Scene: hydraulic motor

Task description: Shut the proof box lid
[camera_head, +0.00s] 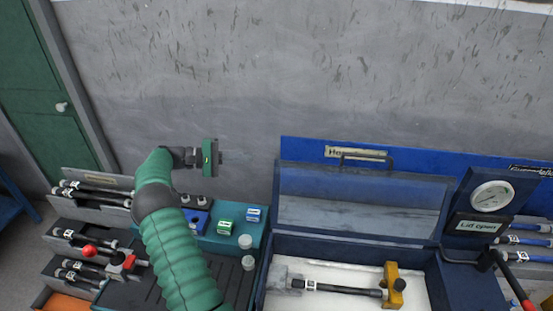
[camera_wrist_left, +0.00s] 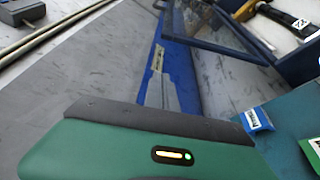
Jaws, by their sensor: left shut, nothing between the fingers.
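The proof box (camera_head: 433,275) is a dark blue box with a white inside, at the lower right of the head view. Its lid (camera_head: 362,205), a blue frame with a clear window and a dark handle (camera_head: 363,158) on its top edge, stands raised at the back. The lid also shows at the top of the left wrist view (camera_wrist_left: 222,28). A sign (camera_head: 480,226) beside the box reads "Lid open". My left gripper (camera_head: 222,157) is shut and empty, left of the lid and apart from it, near the grey wall. My right gripper is not in view.
Inside the box lies a hose (camera_head: 340,289) with a yellow fitting (camera_head: 393,286). A gauge (camera_head: 491,197) stands right of the lid, with a red-handled lever (camera_head: 516,287) below. Left are a teal tray (camera_head: 257,240) with small blocks and grey hose racks (camera_head: 70,238).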

